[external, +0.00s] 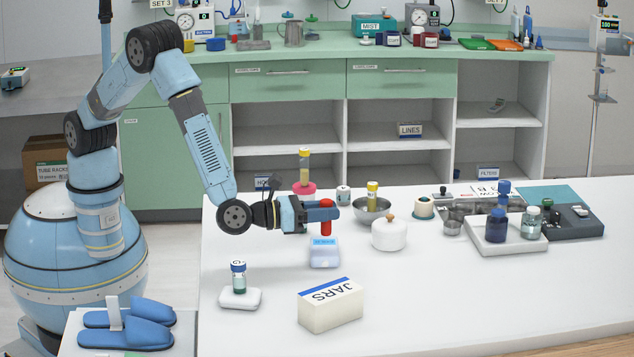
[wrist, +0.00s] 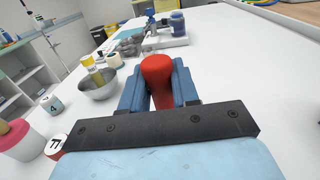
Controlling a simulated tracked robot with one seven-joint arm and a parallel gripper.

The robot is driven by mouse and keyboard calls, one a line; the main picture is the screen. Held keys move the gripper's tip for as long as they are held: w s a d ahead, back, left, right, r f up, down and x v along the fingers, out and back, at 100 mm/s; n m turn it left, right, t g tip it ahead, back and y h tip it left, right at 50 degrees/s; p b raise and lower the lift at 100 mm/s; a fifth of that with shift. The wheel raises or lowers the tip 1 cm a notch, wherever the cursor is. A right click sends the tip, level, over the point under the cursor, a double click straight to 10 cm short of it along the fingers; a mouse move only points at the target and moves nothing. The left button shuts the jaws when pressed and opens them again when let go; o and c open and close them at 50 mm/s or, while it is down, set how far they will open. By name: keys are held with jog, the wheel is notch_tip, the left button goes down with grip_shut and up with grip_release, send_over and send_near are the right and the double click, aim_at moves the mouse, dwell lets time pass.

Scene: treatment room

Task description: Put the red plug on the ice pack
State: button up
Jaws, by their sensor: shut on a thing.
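The red plug (external: 326,229) is gripped upright between the blue fingers of my gripper (external: 322,212). In the wrist view the plug's rounded red top (wrist: 157,68) shows between the two fingers (wrist: 158,90). The ice pack (external: 324,259) looks like a pale blue-white block with a blue label, on the white table just below the plug in the external view. I cannot tell whether the plug's lower end touches it or hangs above or behind it. The ice pack is hidden in the wrist view.
A white lidded pot (external: 389,236) and a metal bowl (external: 371,213) holding a yellow-capped tube stand to the right. A JARS box (external: 330,309) and a vial on a white base (external: 240,299) are in front. A pink-based tube (external: 304,188) stands behind.

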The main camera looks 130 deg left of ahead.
aim_at(324, 234)
notch_tip(324, 234, down, 3)
dwell(0.3)
jog(key=o, duration=1)
